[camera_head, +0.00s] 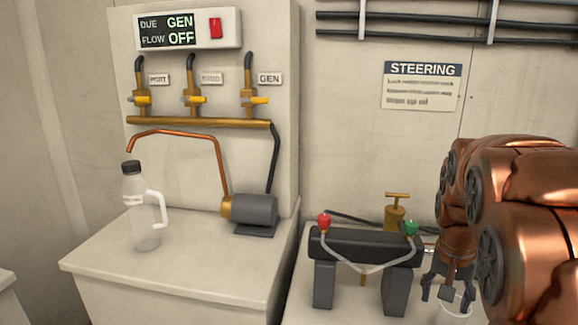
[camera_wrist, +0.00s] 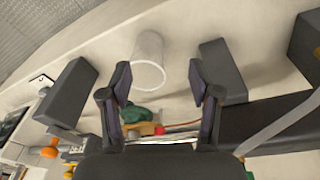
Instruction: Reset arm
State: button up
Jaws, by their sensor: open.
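My arm, copper-coloured, comes in from the right in the head view. My gripper (camera_head: 441,287) points down at the right of the steering gear on the low counter. In the wrist view my gripper (camera_wrist: 160,90) is open, its two fingers apart with nothing held between them. A clear cup (camera_wrist: 149,58) stands on the counter past the fingertips; it also shows partly behind the gripper in the head view (camera_head: 457,307).
A dark steering unit (camera_head: 362,243) with red (camera_head: 324,221) and green (camera_head: 411,228) caps stands left of my gripper. A clear bottle (camera_head: 146,222) with a black lid stands on the left counter beside a motor pump (camera_head: 254,210). The wall panel display (camera_head: 167,31) reads "DUE GEN, FLOW OFF".

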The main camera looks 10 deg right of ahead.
jog(key=s+a+f+n+g+y, duration=0.15)
jog(key=s+a+f+n, duration=0.25)
jog(key=s+a, duration=0.6)
jog(key=s+a+f+n+g, duration=0.35)
jog(key=s+a, duration=0.55)
jog(key=s, duration=0.3)
notch_tip(320, 180, up, 16)
jog(key=t+p, duration=0.2)
jog(key=p, duration=1.4)
jog(key=shift+w+r, duration=0.2)
jog(key=shift+w, duration=0.15)
jog(key=shift+n, duration=0.25)
jog(key=shift+c, duration=0.2)
